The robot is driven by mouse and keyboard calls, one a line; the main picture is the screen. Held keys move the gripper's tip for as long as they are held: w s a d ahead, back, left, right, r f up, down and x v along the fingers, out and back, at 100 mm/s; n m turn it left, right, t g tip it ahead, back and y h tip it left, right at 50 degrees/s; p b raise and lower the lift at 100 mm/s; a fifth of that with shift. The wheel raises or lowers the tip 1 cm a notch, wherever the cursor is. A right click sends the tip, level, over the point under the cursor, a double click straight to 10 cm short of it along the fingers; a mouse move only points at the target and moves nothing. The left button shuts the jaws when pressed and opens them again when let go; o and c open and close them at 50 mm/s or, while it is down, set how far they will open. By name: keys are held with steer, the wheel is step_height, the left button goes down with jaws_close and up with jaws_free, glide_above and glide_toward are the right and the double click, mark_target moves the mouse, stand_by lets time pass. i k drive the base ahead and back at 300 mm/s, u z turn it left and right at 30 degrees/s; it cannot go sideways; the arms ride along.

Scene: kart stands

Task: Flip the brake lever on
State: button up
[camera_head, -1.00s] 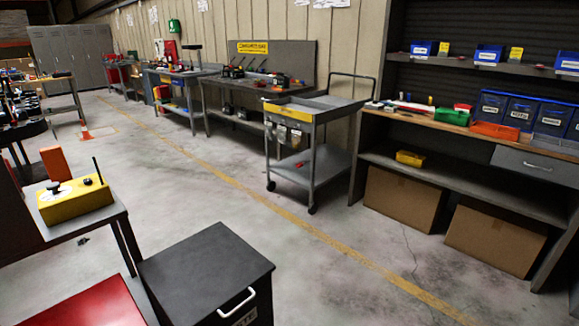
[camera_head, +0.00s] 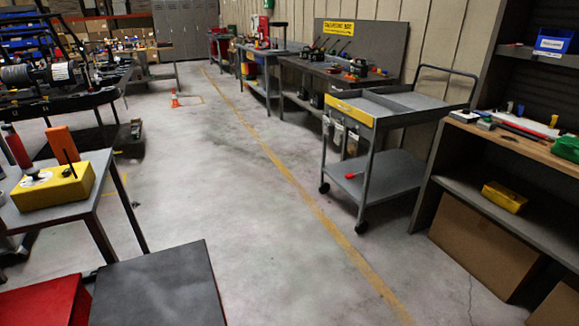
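A yellow box (camera_head: 54,188) sits on a grey stand (camera_head: 62,215) at the left. A thin black lever (camera_head: 70,160) sticks up from its top, leaning a little to the left. A small black knob is beside the lever's base. Whether this is the brake lever, and whether it is on or off, I cannot tell. An orange upright block (camera_head: 61,144) shows just behind the box. My gripper is not in view.
A black-topped cabinet (camera_head: 158,285) and a red surface (camera_head: 42,303) are close in front at lower left. A grey trolley (camera_head: 385,178) and a wooden-topped workbench (camera_head: 520,145) stand at the right. The concrete floor (camera_head: 235,215) between is clear. An orange cone (camera_head: 174,100) stands farther back.

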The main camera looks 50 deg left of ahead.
mark_target(349, 176)
steer(key=u, duration=0.7)
steer(key=i, duration=1.75)
steer(key=z, duration=0.25)
steer(key=i, duration=1)
steer(key=u, duration=0.85)
